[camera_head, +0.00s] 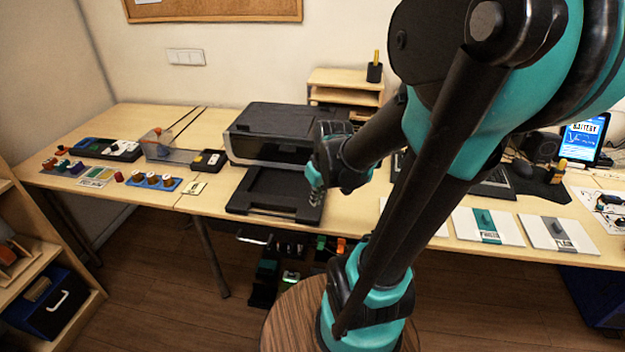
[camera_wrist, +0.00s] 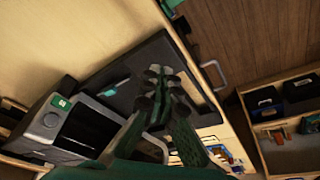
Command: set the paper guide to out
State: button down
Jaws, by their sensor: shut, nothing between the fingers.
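The black printer (camera_head: 268,132) stands on the desk, its dark tray (camera_head: 262,196) extending toward the desk's front edge. In the wrist view, the tray (camera_wrist: 135,62) lies beneath my fingers. A small teal piece (camera_wrist: 113,88) lies on the tray; it may be the paper guide, but I cannot tell its setting. My gripper (camera_head: 314,182) is at the tray's right side in the head view, and the wrist view shows it (camera_wrist: 160,82) shut and empty above the tray. I cannot tell whether it touches anything. My fingers hide part of the tray in the wrist view.
A small dark device with a yellow label (camera_head: 208,161) sits left of the printer. Knobs on a blue strip (camera_head: 153,181) are farther left. A wooden shelf (camera_head: 345,82) stands behind the printer. White cards (camera_head: 487,227) lie to the right. My arm hides the desk's middle.

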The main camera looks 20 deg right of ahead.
jog(key=w+d+r+n+g+y, duration=0.25)
jog(key=w+n, duration=0.65)
jog(key=w, duration=0.8)
jog(key=shift+t, duration=0.45)
jog(key=x, duration=0.8)
jog(key=shift+w+a+f, duration=0.2)
jog(key=shift+w+a, duration=0.1)
jog(key=d, duration=0.1)
jog(key=s+d, duration=0.1)
jog(key=shift+s+d+f, duration=0.15)
jog(key=shift+d+f, duration=0.05)
jog(key=shift+d, duration=0.1)
jog(key=shift+s+d, duration=0.25)
jog(key=shift+d, duration=0.2)
jog(key=shift+s+d, duration=0.3)
jog(key=shift+d, duration=0.35)
jog(key=shift+s+d, duration=0.35)
jog(key=shift+d, duration=0.3)
